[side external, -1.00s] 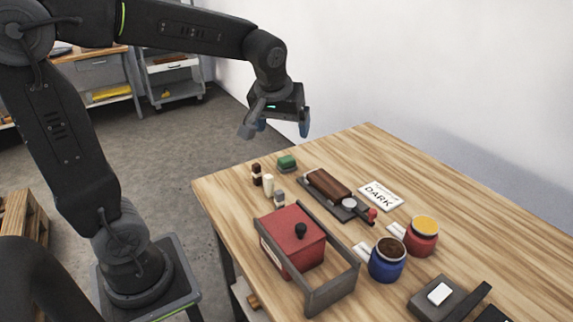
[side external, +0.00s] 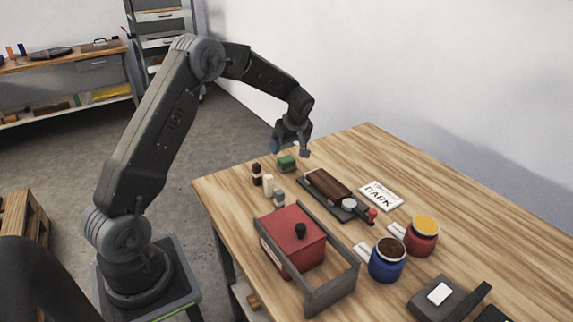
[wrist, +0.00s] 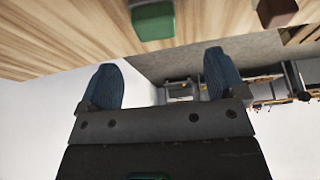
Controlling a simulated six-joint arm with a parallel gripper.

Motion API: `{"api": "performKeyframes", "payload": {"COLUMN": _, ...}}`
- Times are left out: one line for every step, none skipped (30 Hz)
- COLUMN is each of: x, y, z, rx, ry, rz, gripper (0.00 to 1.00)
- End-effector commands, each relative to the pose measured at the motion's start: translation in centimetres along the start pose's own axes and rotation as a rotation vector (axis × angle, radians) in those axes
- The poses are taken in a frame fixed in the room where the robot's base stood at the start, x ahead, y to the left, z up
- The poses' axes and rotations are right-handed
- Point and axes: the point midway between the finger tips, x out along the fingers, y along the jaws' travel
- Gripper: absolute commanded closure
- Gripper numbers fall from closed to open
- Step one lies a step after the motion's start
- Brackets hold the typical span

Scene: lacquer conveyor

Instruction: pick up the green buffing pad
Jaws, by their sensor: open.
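The green buffing pad (side external: 286,163) is a small block with a green top, lying near the far left edge of the wooden table. It also shows at the top of the wrist view (wrist: 153,22), partly cut off by the frame edge. My gripper (side external: 290,150) is open and empty, just above and behind the pad in the side view. In the wrist view the blue-grey fingers (wrist: 162,82) are spread wide, and the pad lies beyond their tips, not between them.
Several small brown, cream and grey blocks (side external: 268,184) stand beside the pad. A dark tray (side external: 359,213) with a brown bar lies to its right, near a DARK card (side external: 381,195). A red box (side external: 283,252), a blue jar (side external: 386,266) and a red jar (side external: 421,243) stand nearer the camera.

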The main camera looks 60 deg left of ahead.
Motion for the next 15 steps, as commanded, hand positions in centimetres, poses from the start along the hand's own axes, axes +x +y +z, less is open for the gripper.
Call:
{"api": "performKeyframes", "payload": {"x": 1.0, "y": -0.1, "z": 0.1, "rx": 0.000, "ry": -0.002, "rz": -0.003, "gripper": 0.11}}
{"api": "performKeyframes", "payload": {"x": 1.5, "y": 0.0, "z": 0.1, "rx": 0.001, "ry": -0.002, "rz": -0.002, "gripper": 0.11}}
{"api": "performKeyframes", "payload": {"x": 2.0, "y": 0.0, "z": 0.1, "rx": 0.001, "ry": -0.001, "rz": 0.000, "gripper": 0.11}}
{"api": "performKeyframes", "payload": {"x": 2.4, "y": 0.0, "z": 0.0, "rx": 0.000, "ry": -0.001, "rz": 0.000, "gripper": 0.11}}
{"api": "performKeyframes", "payload": {"x": 2.7, "y": 0.0, "z": 0.1, "rx": 0.001, "ry": -0.001, "rz": -0.001, "gripper": 0.11}}
{"api": "performKeyframes", "payload": {"x": 3.0, "y": 0.0, "z": 0.0, "rx": 0.001, "ry": -0.001, "rz": 0.000, "gripper": 0.11}}
{"api": "performKeyframes", "payload": {"x": 3.1, "y": 0.0, "z": 0.0, "rx": 0.001, "ry": 0.000, "rz": 0.001, "gripper": 0.11}}
{"api": "performKeyframes", "payload": {"x": 3.3, "y": 0.1, "z": 0.0, "rx": 0.001, "ry": 0.000, "rz": 0.002, "gripper": 0.11}}
{"api": "performKeyframes", "payload": {"x": 3.5, "y": 0.1, "z": 0.0, "rx": 0.001, "ry": 0.000, "rz": 0.002, "gripper": 0.11}}
{"api": "performKeyframes", "payload": {"x": 3.6, "y": 0.1, "z": 0.1, "rx": 0.001, "ry": 0.000, "rz": 0.002, "gripper": 0.11}}
{"api": "performKeyframes", "payload": {"x": 3.9, "y": 0.1, "z": 0.2, "rx": 0.001, "ry": 0.000, "rz": 0.001, "gripper": 0.11}}
{"api": "performKeyframes", "payload": {"x": 4.4, "y": 0.1, "z": 0.3, "rx": 0.002, "ry": -0.001, "rz": -0.001, "gripper": 0.11}}
{"api": "performKeyframes", "payload": {"x": 4.8, "y": 0.2, "z": 0.4, "rx": 0.002, "ry": -0.001, "rz": -0.001, "gripper": 0.11}}
{"api": "performKeyframes", "payload": {"x": 5.3, "y": 0.2, "z": 0.5, "rx": 0.002, "ry": -0.002, "rz": -0.002, "gripper": 0.11}}
{"api": "performKeyframes", "payload": {"x": 5.9, "y": 0.3, "z": 0.7, "rx": 0.002, "ry": -0.002, "rz": -0.002, "gripper": 0.11}}
